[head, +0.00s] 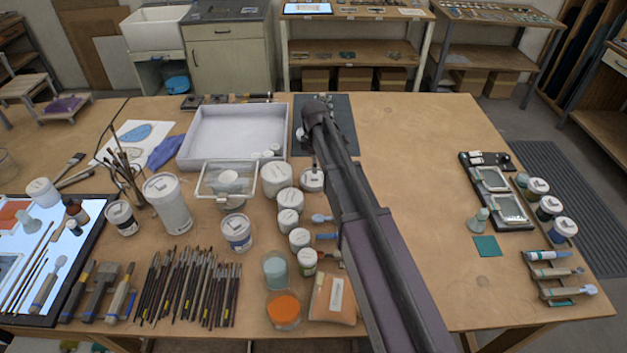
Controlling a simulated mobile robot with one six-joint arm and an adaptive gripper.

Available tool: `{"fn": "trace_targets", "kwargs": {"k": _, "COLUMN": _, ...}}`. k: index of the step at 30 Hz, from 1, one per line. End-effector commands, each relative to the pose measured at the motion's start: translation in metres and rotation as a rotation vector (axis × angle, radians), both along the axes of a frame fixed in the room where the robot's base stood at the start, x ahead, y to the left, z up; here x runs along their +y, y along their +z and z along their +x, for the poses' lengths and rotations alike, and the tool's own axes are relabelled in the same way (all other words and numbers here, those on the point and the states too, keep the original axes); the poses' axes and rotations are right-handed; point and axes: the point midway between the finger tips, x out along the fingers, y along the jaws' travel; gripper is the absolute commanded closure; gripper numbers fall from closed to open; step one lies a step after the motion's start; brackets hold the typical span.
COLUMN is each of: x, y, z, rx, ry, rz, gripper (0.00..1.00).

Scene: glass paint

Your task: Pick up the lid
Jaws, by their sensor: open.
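Several jars with white lids stand just in front: a large one (275,178), one nearest the gripper (312,178), and smaller ones (290,198). No lid is visibly held.
A white shallow tray (190,160) lies left of the mat, with a clear container (226,180) in front. Brushes (190,285) and an orange pot (284,308) crowd the front left. The table right of my arm is clear up to a dark rack (497,190).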

Motion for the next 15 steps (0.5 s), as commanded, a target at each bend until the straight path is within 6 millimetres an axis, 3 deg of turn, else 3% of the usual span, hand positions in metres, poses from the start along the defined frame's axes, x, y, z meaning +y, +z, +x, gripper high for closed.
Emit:
{"fn": "trace_targets", "kwargs": {"k": 8, "x": 0.000, "y": -0.006, "z": 0.000, "rx": 0.000, "ry": 0.000, "rz": 0.000, "gripper": 0.26}}
{"fn": "trace_targets", "kwargs": {"k": 15, "x": 0.000, "y": -0.024, "z": -0.002, "rx": 0.000, "ry": 0.000, "rz": 0.000, "gripper": 0.26}}
